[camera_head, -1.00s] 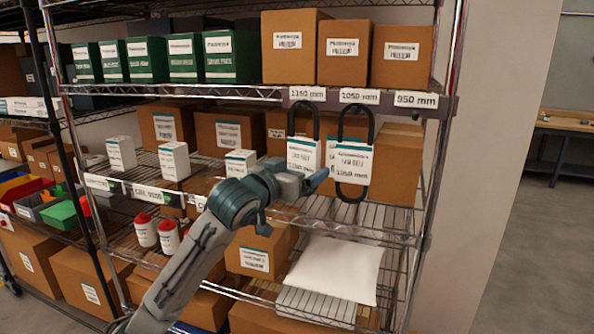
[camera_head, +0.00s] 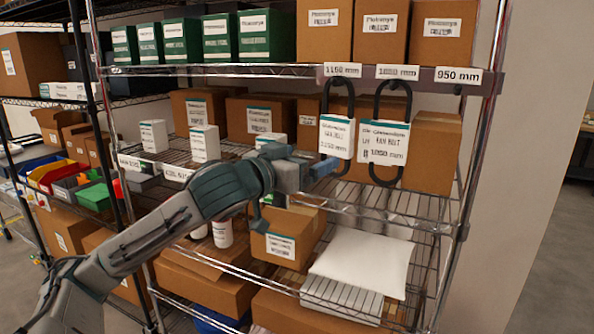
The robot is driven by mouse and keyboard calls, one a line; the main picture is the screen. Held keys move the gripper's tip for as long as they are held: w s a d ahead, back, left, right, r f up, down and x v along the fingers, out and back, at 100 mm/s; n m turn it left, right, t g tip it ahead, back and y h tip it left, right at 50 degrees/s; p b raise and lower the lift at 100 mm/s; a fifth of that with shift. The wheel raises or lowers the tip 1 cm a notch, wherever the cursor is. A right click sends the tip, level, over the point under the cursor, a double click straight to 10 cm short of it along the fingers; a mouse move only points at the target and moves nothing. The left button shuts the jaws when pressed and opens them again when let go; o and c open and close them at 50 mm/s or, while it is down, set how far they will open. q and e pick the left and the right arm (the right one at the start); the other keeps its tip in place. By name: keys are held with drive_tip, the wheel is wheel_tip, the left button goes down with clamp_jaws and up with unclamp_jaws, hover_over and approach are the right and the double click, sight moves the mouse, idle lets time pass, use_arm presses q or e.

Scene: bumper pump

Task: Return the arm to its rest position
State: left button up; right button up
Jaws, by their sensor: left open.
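My left arm comes in from the lower left, and its gripper (camera_head: 322,166) points right at the middle of the shelf rack. The gripper is small in view; its jaws are open and hold nothing that I can see. Two black belts hang from the rail just past it, each with a white label card. The nearer belt's card (camera_head: 336,137) is beside the gripper tip. The other belt's card (camera_head: 388,143) hangs further right under the 1050 mm tag. My right gripper is not in view.
The wire shelf rack (camera_head: 290,70) holds green boxes (camera_head: 216,38), brown cartons (camera_head: 435,150) and white boxes (camera_head: 205,143). A white padded packet (camera_head: 365,258) lies on the lower shelf. Coloured bins (camera_head: 90,190) stand at the left. Open floor lies to the right (camera_head: 550,255).

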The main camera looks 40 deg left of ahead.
use_arm(q)
drive_tip(key=shift+s+b, duration=0.75)
drive_tip(key=shift+s, duration=0.2)
